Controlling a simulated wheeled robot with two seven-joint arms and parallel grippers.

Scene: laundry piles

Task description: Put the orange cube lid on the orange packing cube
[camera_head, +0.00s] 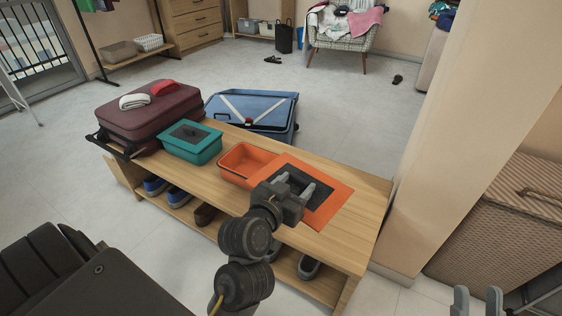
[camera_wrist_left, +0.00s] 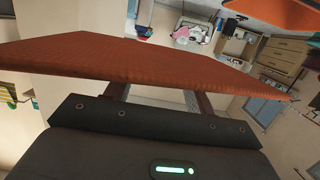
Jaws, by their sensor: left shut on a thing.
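The orange packing cube (camera_head: 236,166) is an open box standing on the wooden bench, its inside partly showing. The orange cube lid (camera_head: 337,194), flat with a dark mesh panel, is just right of the cube; its left edge meets or overlaps the cube's right side in the picture. My left gripper (camera_head: 294,188) is shut on the lid, which it partly hides. The lid (camera_wrist_left: 150,62) spans the left wrist view, seen nearly edge-on. Its height above the bench is hard to tell. My right gripper (camera_head: 478,300) is at the bottom right, fingers apart and empty.
A teal packing cube with its lid (camera_head: 191,141) stands left on the bench (camera_head: 362,215). Shoes sit on the lower shelf. A pillar (camera_head: 470,120) and wicker hamper (camera_head: 505,225) stand right.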

